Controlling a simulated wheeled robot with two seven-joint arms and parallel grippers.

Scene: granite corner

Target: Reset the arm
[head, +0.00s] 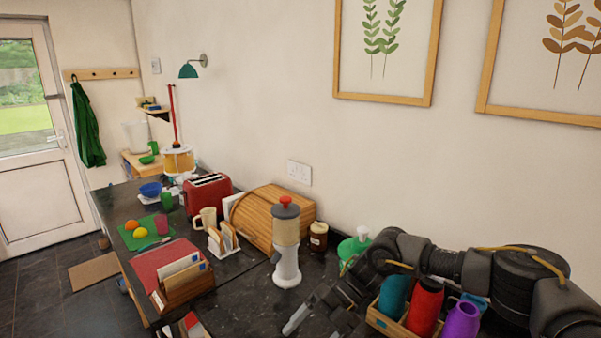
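My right arm (440,262) comes in from the right edge, bends near the wall and reaches down over the dark counter. Its gripper (305,318) is low in the picture near the bottom edge. One pale grey finger shows; the other is not clear, so I cannot tell how far the gripper is open. I see nothing held in it. My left gripper is not in view.
A grinder with a red knob (286,245) stands just left of the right gripper. A wooden caddy (384,321) with coloured bottles stands under the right arm. A green-and-white bottle (352,247), brown jar (318,237) and bread bin (262,222) stand behind. A letter rack (184,287) is left.

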